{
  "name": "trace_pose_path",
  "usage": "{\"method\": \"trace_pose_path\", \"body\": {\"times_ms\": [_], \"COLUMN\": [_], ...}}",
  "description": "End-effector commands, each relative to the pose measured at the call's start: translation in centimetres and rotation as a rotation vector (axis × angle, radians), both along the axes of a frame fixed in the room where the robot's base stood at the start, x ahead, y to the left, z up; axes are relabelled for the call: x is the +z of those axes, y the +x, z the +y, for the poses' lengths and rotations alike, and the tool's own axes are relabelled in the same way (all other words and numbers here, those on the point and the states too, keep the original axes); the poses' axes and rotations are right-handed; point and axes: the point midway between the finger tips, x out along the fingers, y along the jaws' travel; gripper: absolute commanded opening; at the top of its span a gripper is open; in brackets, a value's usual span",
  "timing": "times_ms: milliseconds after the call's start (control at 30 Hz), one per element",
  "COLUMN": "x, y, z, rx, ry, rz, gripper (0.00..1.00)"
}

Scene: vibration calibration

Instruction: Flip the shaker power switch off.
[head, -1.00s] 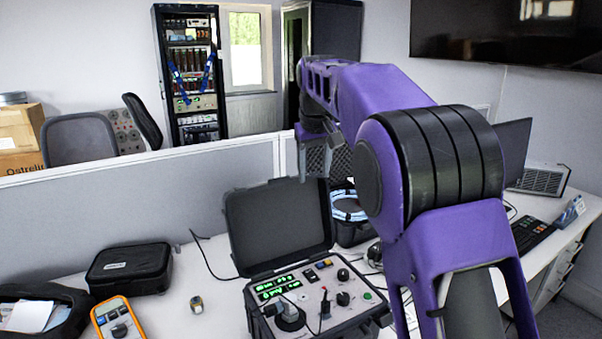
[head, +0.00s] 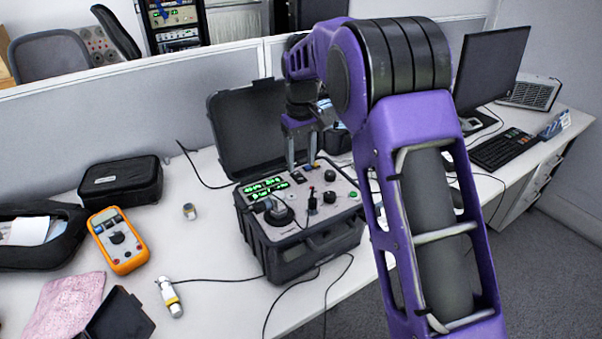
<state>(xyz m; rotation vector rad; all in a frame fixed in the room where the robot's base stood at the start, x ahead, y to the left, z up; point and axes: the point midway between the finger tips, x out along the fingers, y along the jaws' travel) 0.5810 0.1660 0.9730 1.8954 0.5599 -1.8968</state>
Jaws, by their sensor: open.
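The shaker (head: 310,252) is a black open case with a grey control panel, standing on the white desk. Its panel carries green lit displays (head: 264,187), black knobs (head: 329,197), a plugged-in connector and small switches (head: 299,177) near the back edge. Which of these is the power switch, and its position, is too small to tell. My gripper (head: 301,160) points down over the back of the panel, beside the raised lid (head: 250,125). Its two fingers are apart with nothing between them. Whether the tips touch the panel is unclear.
Left of the shaker are a black zip case (head: 121,182), a small cylinder (head: 189,211), an orange multimeter (head: 118,241) and a cabled sensor (head: 170,297). A monitor (head: 490,62) and keyboard (head: 502,150) stand right. The grey partition (head: 100,105) runs behind the desk.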

Motion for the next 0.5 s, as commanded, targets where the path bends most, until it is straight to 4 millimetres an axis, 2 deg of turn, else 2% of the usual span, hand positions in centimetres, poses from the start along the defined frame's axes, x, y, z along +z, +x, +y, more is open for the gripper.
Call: {"method": "trace_pose_path", "body": {"times_ms": [33,200,500], "x": [-1.1,-3.0,-3.7], "y": [-0.1,0.0,0.0], "z": [0.0,0.0,0.0], "rx": [0.000,0.000,-0.001], "ry": [-0.002,-0.001,0.000], "rz": [0.003,0.000,-0.001], "gripper": [0.57,0.57,0.57]}}
